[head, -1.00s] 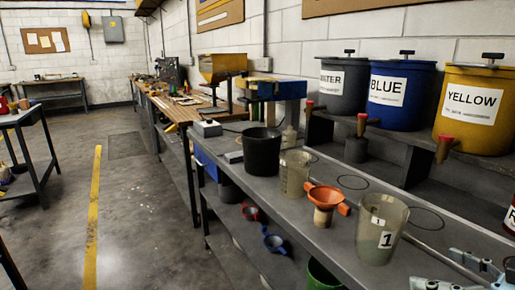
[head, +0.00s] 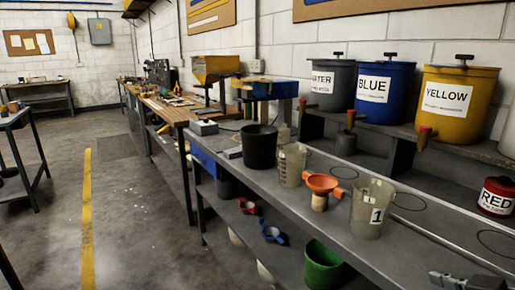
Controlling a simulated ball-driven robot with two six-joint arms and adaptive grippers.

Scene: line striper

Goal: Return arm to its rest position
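Only a small part of my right gripper (head: 462,281) shows, at the bottom right edge of the head view, low over the front of the bench (head: 290,200). The rest of it is cut off by the frame, so its opening cannot be judged. Nothing is seen held in the visible part. My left gripper is not in view. A clear measuring cup marked 1 (head: 367,212) stands on the bench to the left of and beyond the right gripper, apart from it.
Blue (head: 384,98) and yellow (head: 456,108) drums sit on the raised shelf. A green bucket (head: 322,266) is below. The floor at left is open.

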